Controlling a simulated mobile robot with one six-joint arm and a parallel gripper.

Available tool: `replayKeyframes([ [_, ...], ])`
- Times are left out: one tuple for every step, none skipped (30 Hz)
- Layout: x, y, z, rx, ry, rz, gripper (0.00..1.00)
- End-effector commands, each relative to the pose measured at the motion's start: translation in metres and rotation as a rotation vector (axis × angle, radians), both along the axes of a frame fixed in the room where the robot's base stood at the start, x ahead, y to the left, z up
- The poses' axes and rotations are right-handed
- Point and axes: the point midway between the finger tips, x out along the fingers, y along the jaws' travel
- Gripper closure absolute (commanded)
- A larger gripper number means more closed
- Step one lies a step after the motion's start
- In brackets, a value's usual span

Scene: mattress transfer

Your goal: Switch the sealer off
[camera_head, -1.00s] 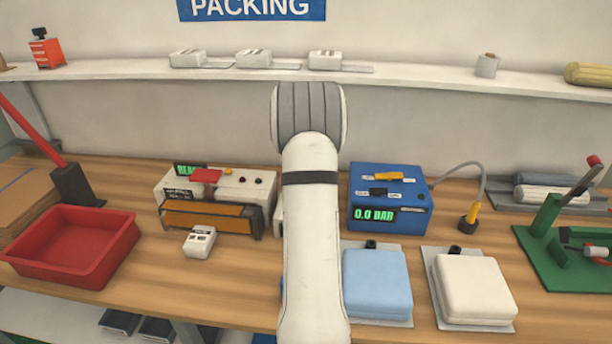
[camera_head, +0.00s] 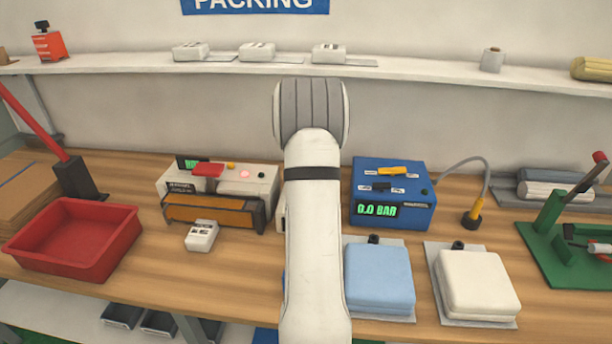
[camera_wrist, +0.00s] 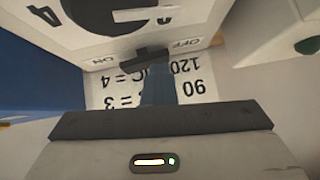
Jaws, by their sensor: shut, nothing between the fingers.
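The sealer (camera_head: 262,190) is a cream machine with an orange front bar, left of my arm in the head view. A red lamp (camera_head: 244,174) glows on its top. In the wrist view a white panel (camera_wrist: 90,25) carries a dial, upside-down ON and OFF marks and a dark switch lever (camera_wrist: 147,57) between them. Whether this panel belongs to the sealer cannot be told. My gripper (camera_wrist: 157,88) is shut and empty, its dark fingers close to the lever; contact is unclear. In the head view my arm hides the gripper.
A blue box (camera_head: 392,190) reading 0.0 BAR stands right of my arm. A red tray (camera_head: 72,240) and a small white device (camera_head: 201,236) are at left. Blue (camera_head: 378,277) and cream (camera_head: 478,283) pads lie in front. A printed label (camera_wrist: 190,85) lies below the switch panel.

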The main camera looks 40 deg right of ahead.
Motion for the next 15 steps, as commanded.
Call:
replayKeyframes([
  [-0.0036, -0.0015, -0.0057, 0.004, 0.004, -0.003, 1.0],
  [-0.0043, -0.002, -0.0057, 0.005, 0.004, -0.003, 1.0],
  [-0.0054, -0.0028, -0.0055, 0.005, 0.004, -0.003, 1.0],
  [-0.0062, -0.0034, -0.0053, 0.005, 0.005, -0.004, 1.0],
  [-0.0069, -0.0041, -0.0052, 0.005, 0.005, -0.004, 1.0],
  [-0.0079, -0.0048, -0.0049, 0.005, 0.005, -0.004, 1.0],
  [-0.0087, -0.0055, -0.0049, 0.005, 0.005, -0.004, 1.0],
  [-0.0093, -0.006, -0.0048, 0.005, 0.005, -0.004, 1.0],
  [-0.0101, -0.0066, -0.0047, 0.004, 0.005, -0.005, 1.0],
  [-0.0107, -0.007, -0.0046, 0.006, 0.005, -0.005, 1.0],
  [-0.0113, -0.0074, -0.0044, 0.006, 0.005, -0.005, 1.0],
  [-0.0121, -0.008, -0.0039, 0.006, 0.005, -0.005, 1.0],
  [-0.0125, -0.0083, -0.0034, 0.006, 0.004, -0.005, 1.0],
  [-0.0128, -0.0086, -0.0027, 0.006, 0.004, -0.006, 1.0],
  [-0.0132, -0.0088, -0.0019, 0.005, 0.005, -0.004, 1.0],
])
